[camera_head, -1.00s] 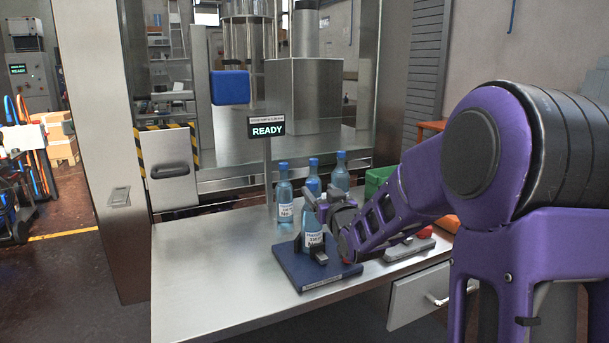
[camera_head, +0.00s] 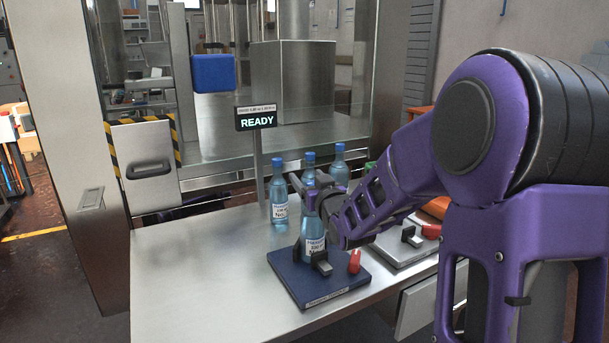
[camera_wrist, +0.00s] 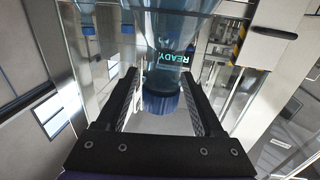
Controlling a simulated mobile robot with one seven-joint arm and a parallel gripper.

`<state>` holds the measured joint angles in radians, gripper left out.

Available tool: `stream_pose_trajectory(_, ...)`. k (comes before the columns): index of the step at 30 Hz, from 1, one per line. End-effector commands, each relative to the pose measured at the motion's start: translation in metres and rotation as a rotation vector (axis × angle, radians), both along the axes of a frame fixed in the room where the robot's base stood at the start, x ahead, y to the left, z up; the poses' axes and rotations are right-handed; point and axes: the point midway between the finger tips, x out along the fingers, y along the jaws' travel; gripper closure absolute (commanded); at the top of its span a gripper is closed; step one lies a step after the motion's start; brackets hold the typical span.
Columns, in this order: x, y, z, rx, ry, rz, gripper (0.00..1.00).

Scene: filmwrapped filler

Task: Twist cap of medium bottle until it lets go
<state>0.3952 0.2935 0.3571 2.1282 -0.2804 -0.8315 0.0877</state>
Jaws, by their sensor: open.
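A blue bottle (camera_head: 314,243) with a white label stands upright in a clamp on a dark blue base plate (camera_head: 320,286) on the steel table. The small label print is hard to read. My gripper (camera_head: 310,184) is at the top of this bottle and hides its cap in the head view. In the wrist view the blue cap (camera_wrist: 161,103) lies between the two dark fingers of my gripper (camera_wrist: 162,98). The fingers are apart, with visible gaps on both sides of the cap.
Other blue-capped bottles (camera_head: 278,196) stand behind the clamped one. A sign reading READY (camera_head: 256,117) stands on a post behind them. A red handle (camera_head: 354,262) sits at the base plate's right. The table's left part (camera_head: 190,270) is clear.

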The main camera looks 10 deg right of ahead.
Motion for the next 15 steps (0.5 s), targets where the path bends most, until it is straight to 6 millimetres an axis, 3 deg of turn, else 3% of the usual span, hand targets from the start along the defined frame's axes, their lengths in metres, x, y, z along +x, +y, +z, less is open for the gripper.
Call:
stream_pose_trajectory(8,-0.0003,-0.0001,0.0002,0.0,0.0,0.0,0.33)
stream_pose_trajectory(15,-0.0002,-0.0002,0.0001,0.0,0.0,0.0,0.76)
